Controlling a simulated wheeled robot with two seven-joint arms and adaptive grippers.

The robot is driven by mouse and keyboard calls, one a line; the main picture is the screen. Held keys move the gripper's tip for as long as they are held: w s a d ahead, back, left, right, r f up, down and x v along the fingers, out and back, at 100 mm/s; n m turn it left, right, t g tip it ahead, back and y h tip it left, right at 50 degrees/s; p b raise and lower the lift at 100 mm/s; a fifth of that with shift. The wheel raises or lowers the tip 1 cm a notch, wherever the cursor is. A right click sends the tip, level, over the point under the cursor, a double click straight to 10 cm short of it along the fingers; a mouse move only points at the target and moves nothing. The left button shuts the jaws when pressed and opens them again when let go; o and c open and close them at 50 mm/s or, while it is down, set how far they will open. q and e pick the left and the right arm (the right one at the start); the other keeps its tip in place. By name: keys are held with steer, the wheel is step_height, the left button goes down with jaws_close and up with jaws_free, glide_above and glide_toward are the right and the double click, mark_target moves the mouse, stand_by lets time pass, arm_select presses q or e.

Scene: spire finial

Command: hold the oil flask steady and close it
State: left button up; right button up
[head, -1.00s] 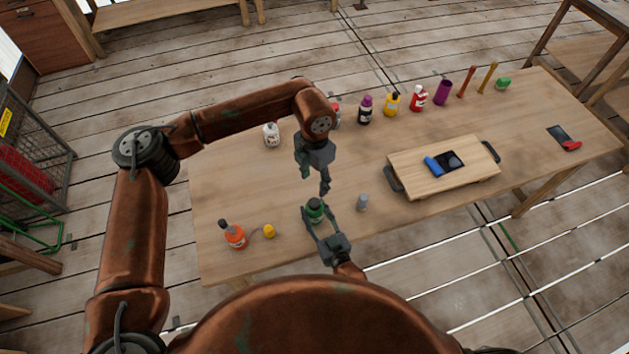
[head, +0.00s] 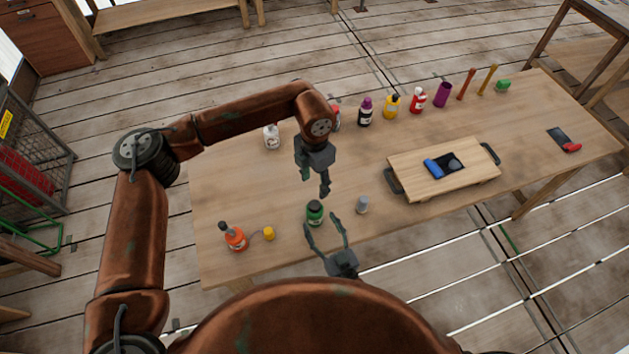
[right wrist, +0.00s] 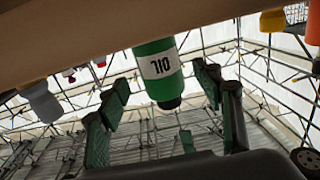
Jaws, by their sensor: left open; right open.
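The oil flask (head: 315,216) is a small green bottle with a dark top, upright on the table near its front edge. In the right wrist view the flask (right wrist: 157,65) appears upside down, with a white label reading OIL and a dark cap-like top (right wrist: 170,103). My right gripper (head: 323,226) is open and empty on the near side of the flask. In the right wrist view its fingers (right wrist: 162,95) are spread to either side of the flask, apart from it. My left gripper (head: 316,182) is open and empty, above and beyond the flask, pointing down.
An orange bottle (head: 235,239) and a yellow piece (head: 269,234) are at the left. A wooden tray (head: 410,171) sits at right. Several bottles line the back edge; the table's left middle is clear.

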steer(key=v, duration=0.7)
stand_by(0.4)
